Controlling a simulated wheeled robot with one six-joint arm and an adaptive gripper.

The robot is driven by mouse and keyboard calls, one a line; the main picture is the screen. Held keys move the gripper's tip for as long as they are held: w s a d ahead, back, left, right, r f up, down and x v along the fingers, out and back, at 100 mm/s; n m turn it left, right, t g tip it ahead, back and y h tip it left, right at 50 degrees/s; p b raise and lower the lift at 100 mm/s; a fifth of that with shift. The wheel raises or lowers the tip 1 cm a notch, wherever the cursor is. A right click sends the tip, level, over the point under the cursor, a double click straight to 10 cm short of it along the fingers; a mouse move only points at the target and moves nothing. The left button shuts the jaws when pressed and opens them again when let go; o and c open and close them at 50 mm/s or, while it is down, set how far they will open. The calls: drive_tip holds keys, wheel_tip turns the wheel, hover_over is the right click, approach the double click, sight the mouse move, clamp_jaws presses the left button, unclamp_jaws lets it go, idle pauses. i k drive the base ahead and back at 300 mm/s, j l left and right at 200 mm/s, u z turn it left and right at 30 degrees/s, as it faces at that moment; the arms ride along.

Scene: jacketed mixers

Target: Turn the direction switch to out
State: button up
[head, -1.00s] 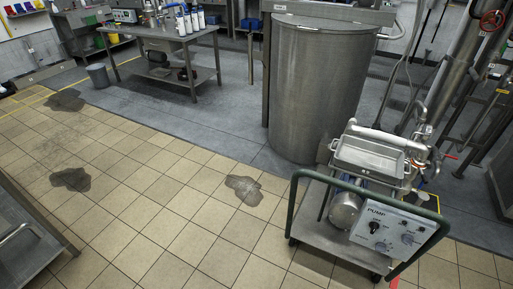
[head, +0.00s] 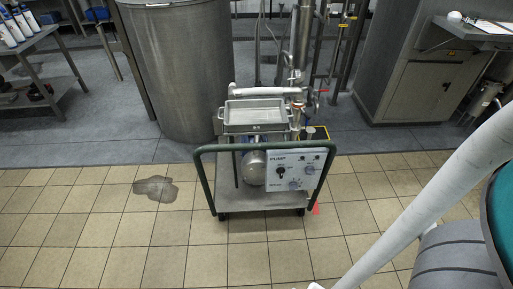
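A wheeled pump cart with a green tube frame (head: 203,180) stands on the tiled floor near the middle of the head view. Its pale control panel (head: 270,180), marked PUMP, faces me at the cart's front right. A black knob (head: 280,172) sits on the panel's left part, and a second dial (head: 294,184) is lower and to its right. The small labels are too small to read, so I cannot tell which is the direction switch or how it is set. My gripper is not in view.
A tall steel vessel (head: 180,75) stands behind the cart to the left. A grey cabinet (head: 425,85) stands at the back right. A steel table (head: 45,48) is at the far left. A dark wet patch (head: 156,188) lies on the tiles. The floor before the cart is clear.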

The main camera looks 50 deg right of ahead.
sight(309, 170)
drive_tip(key=z, duration=1.35)
